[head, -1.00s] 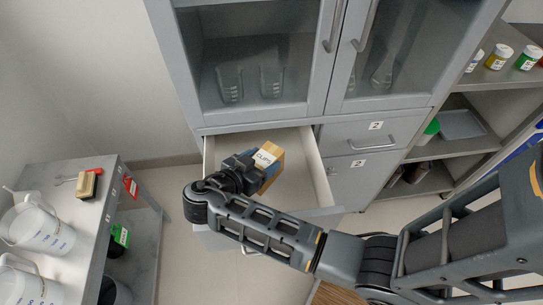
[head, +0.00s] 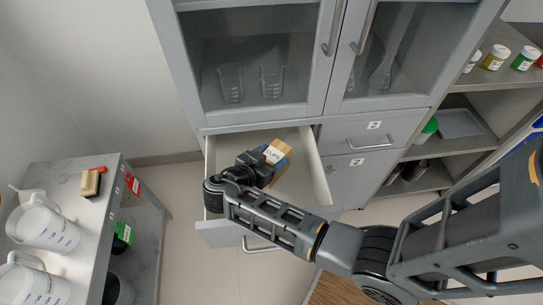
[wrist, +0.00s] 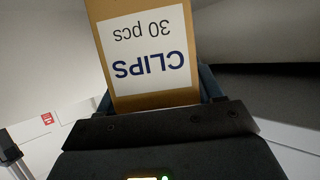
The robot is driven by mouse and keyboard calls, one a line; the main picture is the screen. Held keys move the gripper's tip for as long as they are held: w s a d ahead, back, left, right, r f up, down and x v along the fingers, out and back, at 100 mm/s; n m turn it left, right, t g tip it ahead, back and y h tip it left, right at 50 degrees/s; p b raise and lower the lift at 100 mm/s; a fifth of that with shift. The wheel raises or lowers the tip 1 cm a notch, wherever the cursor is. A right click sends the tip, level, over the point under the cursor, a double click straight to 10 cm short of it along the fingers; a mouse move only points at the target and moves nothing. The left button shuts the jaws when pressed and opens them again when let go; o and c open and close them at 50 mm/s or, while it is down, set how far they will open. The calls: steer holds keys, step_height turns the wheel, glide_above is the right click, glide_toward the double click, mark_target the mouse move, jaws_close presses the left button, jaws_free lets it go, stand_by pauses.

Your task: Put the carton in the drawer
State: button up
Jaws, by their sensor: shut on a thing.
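The carton (head: 276,152) is a small brown box with a white label. In the wrist view the carton (wrist: 150,50) shows its label upside down, reading CLIPS 30 pcs. My gripper (head: 262,164) is shut on the carton's near end. The open drawer (head: 316,170) is pulled out of the grey cabinet at its lower left. The gripper and carton are over or within the drawer opening. I cannot tell whether the carton touches the drawer floor.
Glass cabinet doors (head: 262,60) stand above the drawer, with a closed drawer (head: 370,137) to its right. A side table (head: 104,215) with white jugs (head: 48,228) is at the left. Shelves with small jars (head: 495,57) are at the right.

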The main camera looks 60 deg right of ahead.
steer(key=shift+f+b, duration=0.55)
steer(key=shift+b, duration=0.05)
steer(key=o, duration=1.1)
steer(key=shift+s+f, duration=0.2)
steer(key=shift+r+p, duration=0.5)
steer(key=shift+p, duration=0.1)
steer(key=shift+w+r+b+v, duration=0.15)
steer(key=shift+b+v, duration=0.2)
steer(key=shift+v, duration=1.6)
steer(key=shift+w+r+b+v, duration=0.1)
steer(key=shift+b+v, duration=0.2)
steer(key=shift+v, duration=1.65)
steer(key=shift+d, duration=0.15)
